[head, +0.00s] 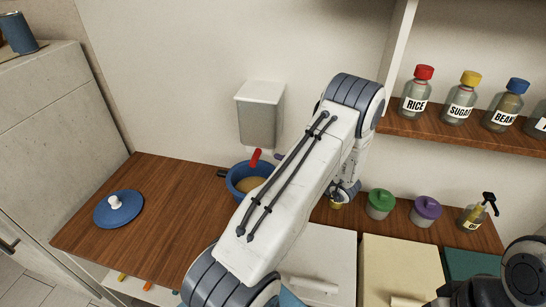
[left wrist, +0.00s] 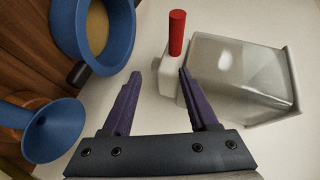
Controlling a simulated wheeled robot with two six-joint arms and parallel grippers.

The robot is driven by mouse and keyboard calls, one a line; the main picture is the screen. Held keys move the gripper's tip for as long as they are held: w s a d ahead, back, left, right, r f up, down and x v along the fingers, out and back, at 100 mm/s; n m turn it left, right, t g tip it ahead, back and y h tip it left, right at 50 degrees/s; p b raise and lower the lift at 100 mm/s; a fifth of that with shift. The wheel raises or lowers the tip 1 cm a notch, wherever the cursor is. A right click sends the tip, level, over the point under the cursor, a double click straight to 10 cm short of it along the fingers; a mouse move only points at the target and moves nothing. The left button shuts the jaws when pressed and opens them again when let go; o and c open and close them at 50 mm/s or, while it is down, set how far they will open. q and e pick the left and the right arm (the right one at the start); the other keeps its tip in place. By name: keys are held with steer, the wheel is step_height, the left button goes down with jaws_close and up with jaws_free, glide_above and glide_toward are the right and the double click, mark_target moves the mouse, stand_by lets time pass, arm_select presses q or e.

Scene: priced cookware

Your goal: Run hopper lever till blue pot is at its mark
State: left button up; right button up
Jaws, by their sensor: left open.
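The grey hopper (head: 260,115) is on the back wall, and its red lever (head: 255,157) sticks out low at its front. The blue pot (head: 236,183) stands below on the wooden counter with tan contents, partly hidden by my left arm. No mark can be made out inside it. In the left wrist view, my left gripper (left wrist: 158,90) is open and empty, its purple fingers pointing toward the hopper (left wrist: 240,78). The red lever (left wrist: 177,33) is beyond the fingertips, not between them. The blue pot (left wrist: 72,28) is at upper left there.
A blue lid (head: 118,209) lies on the counter at left. Labelled jars line the shelf (head: 450,140) above. A blue funnel-shaped thing (left wrist: 50,130) shows at lower left.

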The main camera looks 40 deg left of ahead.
arm_select(q)
steer(key=s+a+f+g+y+b, duration=0.1)
steer(key=s+a+g+b, duration=0.1)
steer(key=a, duration=1)
steer(key=shift+s+a+f+b, duration=0.2)
steer(key=shift+s+b, duration=0.6)
steer(key=shift+s, duration=0.6)
jaws_close()
steer(key=shift+o, duration=1.2)
jaws_free()
steer(key=shift+d+r, duration=0.1)
